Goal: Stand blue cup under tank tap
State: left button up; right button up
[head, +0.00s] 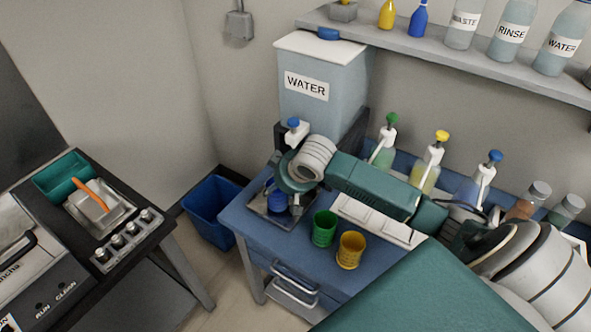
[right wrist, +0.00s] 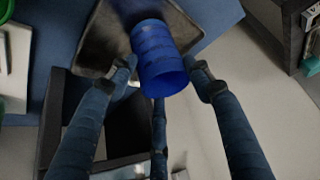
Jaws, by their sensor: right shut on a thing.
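The blue cup (head: 277,201) is at the front of the water tank (head: 322,92), over the metal drip tray (head: 289,221) and roughly below the tank tap (head: 295,130). My right gripper (head: 286,196) is shut on the cup, and its wrist partly hides the space under the tap. In the right wrist view the fingers (right wrist: 165,72) lie around the blue cup (right wrist: 160,50), with the tray (right wrist: 104,45) behind it. I cannot tell whether the cup's base touches the tray. My left gripper is out of view.
A green cup (head: 325,228) and a yellow cup (head: 350,249) stand on the blue table to the right of the tray. Pump bottles (head: 385,147) stand behind my right arm. A blue bin (head: 211,211) is on the floor at left.

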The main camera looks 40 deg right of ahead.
jog(key=w+d+p, duration=0.2)
jog(key=w+d, duration=0.1)
jog(key=d, duration=0.4)
jog(key=shift+d+f, duration=0.2)
jog(key=shift+f, duration=0.15)
jog(key=shift+f, duration=0.1)
jog(key=o, duration=1.4)
jog(key=shift+c, duration=0.2)
jog(key=b+v, duration=0.1)
jog(key=v, duration=1.1)
